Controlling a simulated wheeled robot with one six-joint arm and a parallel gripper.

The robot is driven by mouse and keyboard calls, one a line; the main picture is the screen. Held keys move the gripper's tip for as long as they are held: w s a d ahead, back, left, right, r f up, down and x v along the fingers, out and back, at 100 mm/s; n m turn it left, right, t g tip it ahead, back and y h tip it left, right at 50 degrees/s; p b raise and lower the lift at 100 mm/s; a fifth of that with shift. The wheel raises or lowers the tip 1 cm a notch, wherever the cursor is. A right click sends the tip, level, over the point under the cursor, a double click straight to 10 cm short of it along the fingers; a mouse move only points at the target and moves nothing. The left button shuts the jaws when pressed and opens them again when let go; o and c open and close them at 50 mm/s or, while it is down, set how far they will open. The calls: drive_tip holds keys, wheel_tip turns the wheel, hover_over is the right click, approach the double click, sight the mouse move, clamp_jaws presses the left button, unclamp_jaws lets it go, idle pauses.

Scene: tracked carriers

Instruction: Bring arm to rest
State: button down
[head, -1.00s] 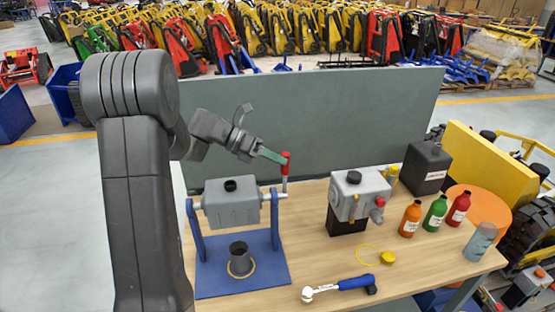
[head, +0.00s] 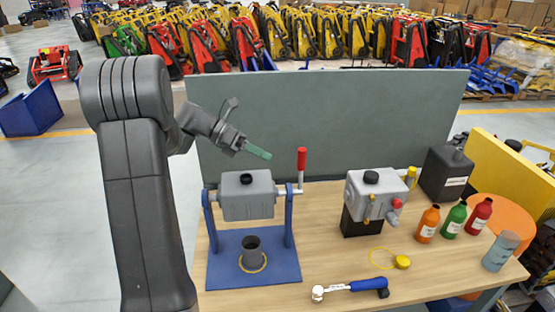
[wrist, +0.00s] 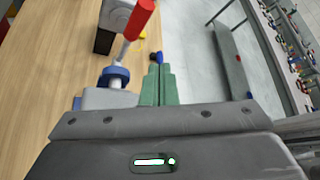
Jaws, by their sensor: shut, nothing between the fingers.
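My gripper (head: 258,152) is shut and empty, its green fingers together in the air above and behind the grey housing (head: 247,203) on the blue stand. It also shows in the wrist view (wrist: 158,85). A lever with a red handle (head: 301,161) stands upright at the right end of the housing's shaft. The red handle also shows in the wrist view (wrist: 141,17), left of my fingers. My gripper is apart from the handle, to its left in the head view.
A second grey unit (head: 378,190) stands mid-bench. Orange (head: 427,224), green (head: 453,221) and red (head: 479,216) bottles and a dark canister (head: 446,174) are at the right. A ratchet wrench (head: 350,288) lies at the front. A grey panel (head: 370,115) borders the back.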

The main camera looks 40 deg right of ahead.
drive_tip(key=shift+w+a+f, duration=0.15)
drive_tip(key=shift+w+a, duration=0.05)
drive_tip(key=shift+w, duration=0.35)
drive_tip(key=shift+s, duration=0.1)
drive_tip(key=s+d+p, duration=0.2)
drive_tip(key=s+d, duration=0.4)
drive_tip(key=shift+s+d+r, duration=0.15)
drive_tip(key=shift+d+r, duration=0.15)
drive_tip(key=shift+d, duration=0.05)
